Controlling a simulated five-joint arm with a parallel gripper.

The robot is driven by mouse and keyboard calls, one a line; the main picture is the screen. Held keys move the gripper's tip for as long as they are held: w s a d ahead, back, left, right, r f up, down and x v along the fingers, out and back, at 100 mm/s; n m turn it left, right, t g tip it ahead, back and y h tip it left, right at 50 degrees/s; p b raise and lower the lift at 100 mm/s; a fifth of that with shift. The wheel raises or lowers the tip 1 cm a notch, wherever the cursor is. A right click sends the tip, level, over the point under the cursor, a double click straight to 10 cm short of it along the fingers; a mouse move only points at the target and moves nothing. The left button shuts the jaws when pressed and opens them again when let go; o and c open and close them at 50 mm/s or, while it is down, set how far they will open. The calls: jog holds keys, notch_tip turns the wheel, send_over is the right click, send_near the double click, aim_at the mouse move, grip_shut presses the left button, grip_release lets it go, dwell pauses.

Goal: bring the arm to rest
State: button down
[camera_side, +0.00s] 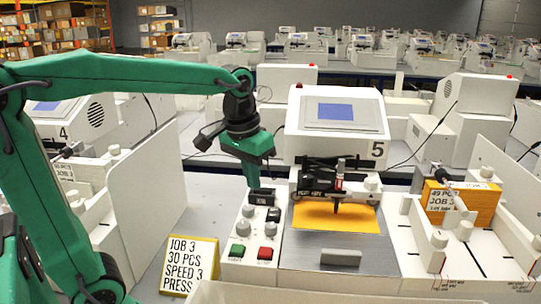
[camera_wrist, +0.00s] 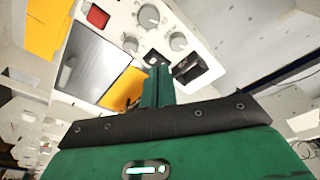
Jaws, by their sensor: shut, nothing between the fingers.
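My gripper (camera_side: 253,184) is green and points down at the back end of the white control panel (camera_side: 231,272), just above a black switch-like part (camera_side: 263,197). I cannot tell whether its tip touches anything. The panel also has several grey knobs, a green button (camera_side: 237,250) and a red button (camera_side: 265,254). My arm reaches in from the left, its upper link roughly level.
Plotter 5's pen carriage (camera_side: 322,180) stands over an orange sheet (camera_side: 310,217), right of my gripper. A job sign (camera_side: 190,265) stands at the front left. White walls (camera_side: 140,205) flank the station. A labelled orange stack (camera_side: 483,202) is at the right. Open air lies above the panel.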

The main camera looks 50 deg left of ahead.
jog(key=s+f+m+t, duration=0.2)
jog(key=s+f+t, duration=0.1)
jog(key=s, duration=0.7)
jog(key=shift+s+d+f+t, duration=0.15)
jog(key=shift+s+f+t, duration=0.25)
jog(key=shift+f, duration=0.2)
dwell(0.5)
